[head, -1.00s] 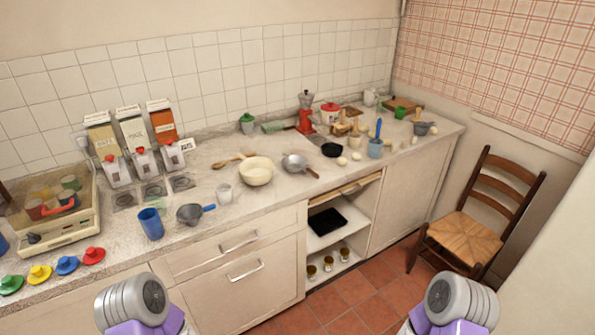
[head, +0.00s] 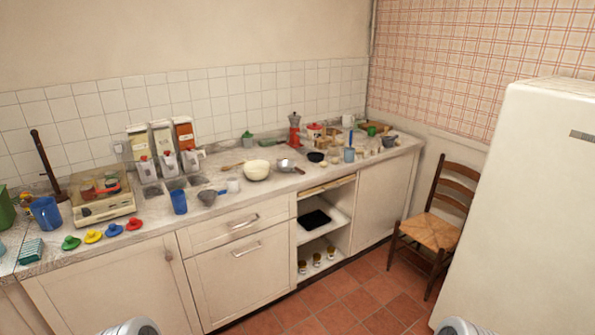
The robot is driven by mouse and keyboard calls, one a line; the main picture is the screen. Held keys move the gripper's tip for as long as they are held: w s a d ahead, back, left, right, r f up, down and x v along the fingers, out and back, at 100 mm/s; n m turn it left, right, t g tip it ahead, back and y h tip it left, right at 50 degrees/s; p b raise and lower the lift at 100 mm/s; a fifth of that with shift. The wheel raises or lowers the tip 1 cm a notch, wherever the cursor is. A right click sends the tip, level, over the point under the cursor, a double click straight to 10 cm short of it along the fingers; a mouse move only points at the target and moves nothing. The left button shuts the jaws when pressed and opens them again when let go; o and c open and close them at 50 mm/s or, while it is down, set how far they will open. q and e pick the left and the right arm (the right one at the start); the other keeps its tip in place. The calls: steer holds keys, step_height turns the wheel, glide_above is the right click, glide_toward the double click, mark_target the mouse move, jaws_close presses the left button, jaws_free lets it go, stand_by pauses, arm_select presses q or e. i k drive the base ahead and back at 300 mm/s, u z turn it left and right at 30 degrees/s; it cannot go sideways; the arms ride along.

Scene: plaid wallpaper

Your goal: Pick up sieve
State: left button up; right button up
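Two small grey bowl-shaped tools with handles lie on the counter, and I cannot tell at this size which one is the sieve. One, with a blue handle, is a grey strainer-like bowl (head: 207,197) right of a blue cup (head: 180,202). The other is a metal bowl with a dark handle (head: 286,166), right of a cream bowl (head: 257,170). Only rounded grey parts of my two arms show at the bottom edge, far from the counter. Neither gripper is in view.
The counter (head: 155,222) is crowded with bowls, cups, a scale (head: 102,207) and dispensers. Cabinets and an open shelf (head: 338,221) are below. A wooden chair (head: 434,225) and a white fridge (head: 535,210) stand to the right. The tiled floor (head: 345,307) is clear in front.

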mark_target(285, 165)
steer(key=z, duration=0.7)
steer(key=i, duration=1.45)
steer(key=u, duration=0.25)
steer(key=i, duration=1.1)
steer(key=u, duration=1.1)
